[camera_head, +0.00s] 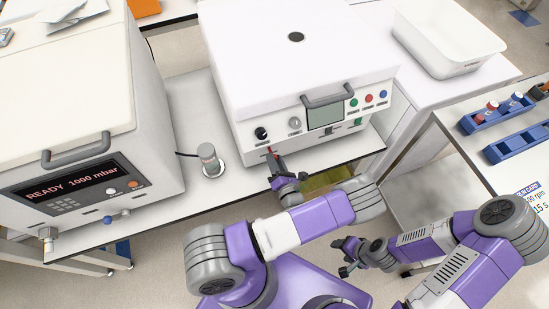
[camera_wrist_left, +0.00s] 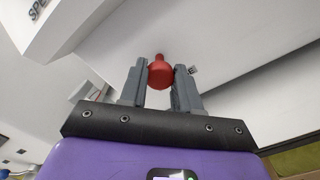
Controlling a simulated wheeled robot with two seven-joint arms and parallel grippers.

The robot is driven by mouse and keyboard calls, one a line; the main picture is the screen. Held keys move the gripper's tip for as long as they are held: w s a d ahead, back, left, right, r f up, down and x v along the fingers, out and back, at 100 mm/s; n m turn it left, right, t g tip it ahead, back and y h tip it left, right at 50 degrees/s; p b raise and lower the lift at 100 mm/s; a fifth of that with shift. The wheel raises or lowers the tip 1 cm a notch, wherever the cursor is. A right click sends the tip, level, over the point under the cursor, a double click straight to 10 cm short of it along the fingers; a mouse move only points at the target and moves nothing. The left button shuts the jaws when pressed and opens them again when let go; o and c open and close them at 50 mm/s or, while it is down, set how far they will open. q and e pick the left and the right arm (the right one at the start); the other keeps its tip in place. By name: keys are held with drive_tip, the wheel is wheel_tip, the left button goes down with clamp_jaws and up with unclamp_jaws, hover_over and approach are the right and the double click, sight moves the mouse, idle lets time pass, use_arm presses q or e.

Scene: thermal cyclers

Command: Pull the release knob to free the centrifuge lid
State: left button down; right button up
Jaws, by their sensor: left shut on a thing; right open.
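The white centrifuge (camera_head: 245,135) stands on the bench at the top middle, its lid (camera_head: 250,60) down and its grey handle (camera_head: 328,97) at the front edge. The red release knob (camera_head: 270,149) is low on its front face, partly hidden by my fingers. In the left wrist view the round red knob (camera_wrist_left: 160,73) sits between the two grey fingers. My left gripper (camera_head: 273,157), also in the left wrist view (camera_wrist_left: 160,80), is shut on it. My right gripper (camera_head: 345,258) is open and empty, in front of and below the bench.
A vacuum unit (camera_head: 75,130) reading "READY 1000 mbar" stands at left. A small metal cylinder (camera_head: 208,158) stands between it and the centrifuge. A white tub (camera_head: 448,40) and blue tube racks (camera_head: 497,112) are at right. The bench's front edge (camera_head: 200,203) is close to my left arm.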

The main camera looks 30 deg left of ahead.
use_arm(q)
drive_tip(key=c, duration=0.8)
unclamp_jaws()
drive_tip(key=shift+p+v, duration=0.55)
drive_tip(key=shift+v, duration=3.25)
